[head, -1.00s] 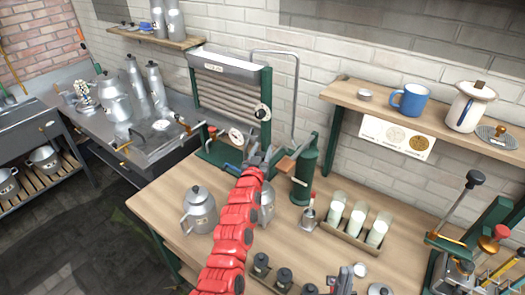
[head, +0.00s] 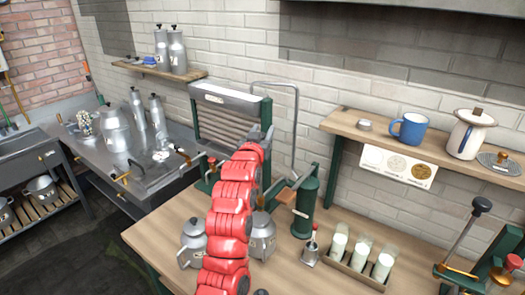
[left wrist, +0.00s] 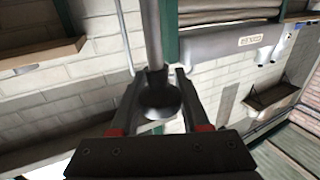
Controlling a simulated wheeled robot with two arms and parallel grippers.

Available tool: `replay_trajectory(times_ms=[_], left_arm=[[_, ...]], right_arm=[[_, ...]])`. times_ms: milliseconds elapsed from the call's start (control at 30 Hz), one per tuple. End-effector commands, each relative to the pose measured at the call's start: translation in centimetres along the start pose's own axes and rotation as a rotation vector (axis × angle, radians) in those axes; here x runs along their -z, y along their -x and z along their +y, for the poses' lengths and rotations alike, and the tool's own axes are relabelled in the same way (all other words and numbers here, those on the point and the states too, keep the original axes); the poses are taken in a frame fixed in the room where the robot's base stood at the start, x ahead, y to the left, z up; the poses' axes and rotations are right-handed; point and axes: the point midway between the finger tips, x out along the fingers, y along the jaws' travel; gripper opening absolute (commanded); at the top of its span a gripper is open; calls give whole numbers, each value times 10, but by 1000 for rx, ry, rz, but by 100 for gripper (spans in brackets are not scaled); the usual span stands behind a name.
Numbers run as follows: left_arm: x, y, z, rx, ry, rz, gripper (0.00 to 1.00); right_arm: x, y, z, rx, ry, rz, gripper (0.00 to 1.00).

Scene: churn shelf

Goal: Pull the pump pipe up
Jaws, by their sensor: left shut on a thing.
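In the left wrist view, the fingers of my left gripper (left wrist: 157,88) are on either side of a thick grey pipe (left wrist: 152,35) and shut on it near its rounded end. In the head view, my red left arm hides most of the left gripper (head: 267,135), which is raised beside the slatted cooler (head: 222,125). The held pipe is hidden there. The green pump cylinder (head: 306,205) stands upright on the bench, right of the arm. My right gripper is not in view.
A thin bent pipe (head: 296,120) rises behind the arm. Two metal cans (head: 193,240) (head: 263,240) flank the arm on the wooden bench (head: 150,238). A rack of milk glasses (head: 361,262) sits right of the pump. A wall shelf (head: 430,158) holds a blue mug.

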Motion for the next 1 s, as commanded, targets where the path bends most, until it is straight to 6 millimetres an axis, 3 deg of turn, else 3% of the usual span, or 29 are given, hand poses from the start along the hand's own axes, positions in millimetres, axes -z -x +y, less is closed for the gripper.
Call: replay_trajectory(times_ms=[467, 500, 633, 667, 1000], left_arm=[[14, 0, 0, 0, -1, 11, 0], [15, 0, 0, 1, -1, 11, 49], [13, 0, 0, 0, -1, 8, 73], [13, 0, 0, 0, -1, 8, 76], [10, 2, 0, 0, 0, 3, 76]], right_arm=[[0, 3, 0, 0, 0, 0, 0], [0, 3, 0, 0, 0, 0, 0], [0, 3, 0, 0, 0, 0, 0], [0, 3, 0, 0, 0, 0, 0], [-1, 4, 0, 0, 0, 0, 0]])
